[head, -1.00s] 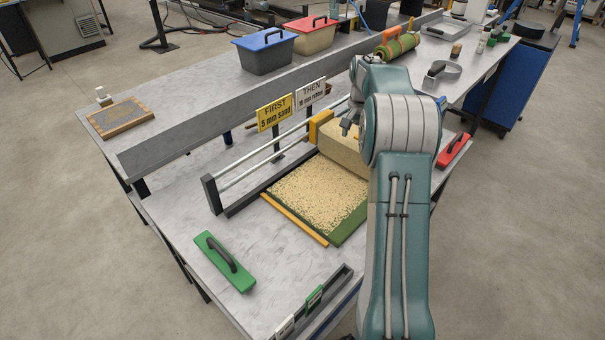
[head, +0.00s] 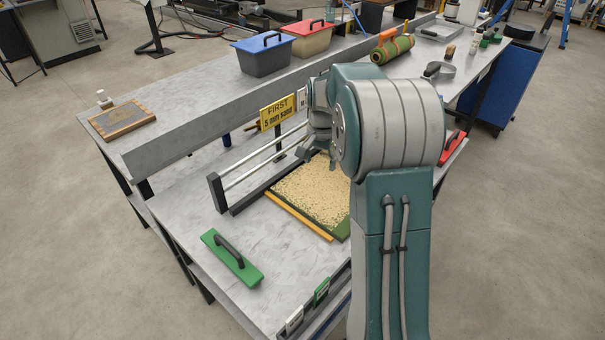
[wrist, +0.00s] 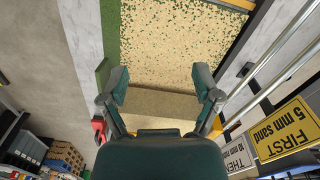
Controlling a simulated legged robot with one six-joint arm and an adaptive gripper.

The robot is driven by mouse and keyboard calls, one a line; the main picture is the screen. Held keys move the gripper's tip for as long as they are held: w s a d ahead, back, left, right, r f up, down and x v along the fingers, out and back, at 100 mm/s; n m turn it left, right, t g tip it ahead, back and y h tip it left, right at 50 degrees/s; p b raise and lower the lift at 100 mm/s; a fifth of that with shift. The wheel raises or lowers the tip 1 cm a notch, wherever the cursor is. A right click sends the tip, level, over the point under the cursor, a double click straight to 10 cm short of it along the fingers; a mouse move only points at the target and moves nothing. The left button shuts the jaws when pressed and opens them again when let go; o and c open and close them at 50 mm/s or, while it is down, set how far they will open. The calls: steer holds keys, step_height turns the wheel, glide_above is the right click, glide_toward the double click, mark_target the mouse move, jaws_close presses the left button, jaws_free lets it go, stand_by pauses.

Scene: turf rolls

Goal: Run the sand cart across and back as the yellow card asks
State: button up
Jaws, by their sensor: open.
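The sand cart is hidden behind my arm in the head view; its tan body (wrist: 165,106) shows in the wrist view between and just beyond my fingers. My gripper (wrist: 160,85) is open and points down over it; I cannot tell whether the fingers touch it. In the head view my gripper (head: 318,164) hangs over the far end of the turf bed. The sanded turf (head: 312,192) shows green specks through the sand. The yellow card (head: 278,112) reads "FIRST 5 mm sand". The white card (wrist: 238,155) behind it reads "THEN 10 mm", the rest unclear.
Two rails (head: 250,165) run along the bed's left side. A green float (head: 232,258) lies at the front left and a red float (head: 453,146) at the right. Blue-lidded (head: 264,54) and red-lidded (head: 309,36) tubs stand at the back. The bench front is mostly clear.

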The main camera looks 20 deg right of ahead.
steer(key=shift+s+a, duration=0.3)
steer(key=shift+a, duration=0.45)
steer(key=shift+s+a, duration=0.35)
steer(key=shift+a, duration=0.35)
steer(key=shift+s+a, duration=0.3)
steer(key=shift+a, duration=0.45)
steer(key=shift+r, duration=0.1)
